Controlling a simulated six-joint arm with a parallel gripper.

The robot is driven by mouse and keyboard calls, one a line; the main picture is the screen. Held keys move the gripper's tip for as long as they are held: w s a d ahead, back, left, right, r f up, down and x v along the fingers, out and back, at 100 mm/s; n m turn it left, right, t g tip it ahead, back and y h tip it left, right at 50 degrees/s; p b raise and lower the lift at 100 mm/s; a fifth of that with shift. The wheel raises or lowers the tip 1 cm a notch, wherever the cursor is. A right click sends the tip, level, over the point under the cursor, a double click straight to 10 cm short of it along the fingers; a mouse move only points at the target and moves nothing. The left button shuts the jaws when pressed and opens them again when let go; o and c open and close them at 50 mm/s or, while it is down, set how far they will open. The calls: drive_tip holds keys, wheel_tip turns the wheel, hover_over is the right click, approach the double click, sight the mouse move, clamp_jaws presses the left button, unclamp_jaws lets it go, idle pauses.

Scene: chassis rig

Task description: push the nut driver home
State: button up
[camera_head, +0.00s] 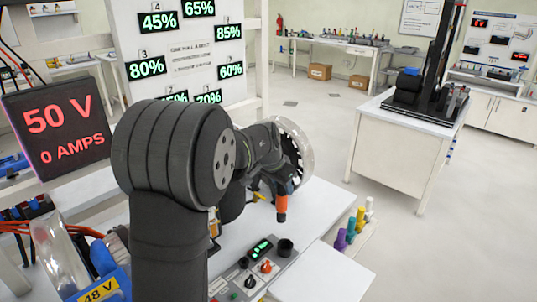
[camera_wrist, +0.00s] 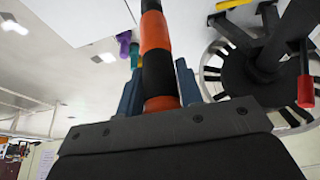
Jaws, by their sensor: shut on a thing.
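The nut driver (camera_wrist: 156,40) has an orange and black banded handle. In the wrist view it runs between the two blue fingers of my gripper (camera_wrist: 158,88), which is shut on it. In the head view the orange end of the driver (camera_head: 282,205) points down above the white bench, beyond my arm. My gripper's fingers are hidden there behind my arm. A dark round cup (camera_head: 285,247) is on the grey control panel, below the driver in the picture. I cannot tell the driver's height above the bench or whether its lower end touches anything.
A clear-rimmed wheel with a black hub (camera_wrist: 265,70) is close on the right in the wrist view, with a red-handled tool (camera_wrist: 305,92) beside it. The control panel (camera_head: 235,283) has knobs. Purple, teal and yellow pegs (camera_head: 351,228) stand right. The front-right bench (camera_head: 325,277) is clear.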

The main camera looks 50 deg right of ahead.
drive_tip(key=s+f, duration=0.1)
drive_tip(key=s+a+f, duration=0.1)
drive_tip(key=s+f, duration=0.1)
drive_tip(key=shift+s+f, duration=0.1)
drive_tip(key=shift+f, duration=0.2)
drive_tip(key=shift+a, duration=0.1)
drive_tip(key=shift+f, duration=4.5)
idle(0.4)
drive_tip(key=o, duration=1.3)
drive_tip(key=shift+c, duration=0.2)
drive_tip(key=v, duration=1.7)
drive_tip(key=shift+a+r, duration=0.15)
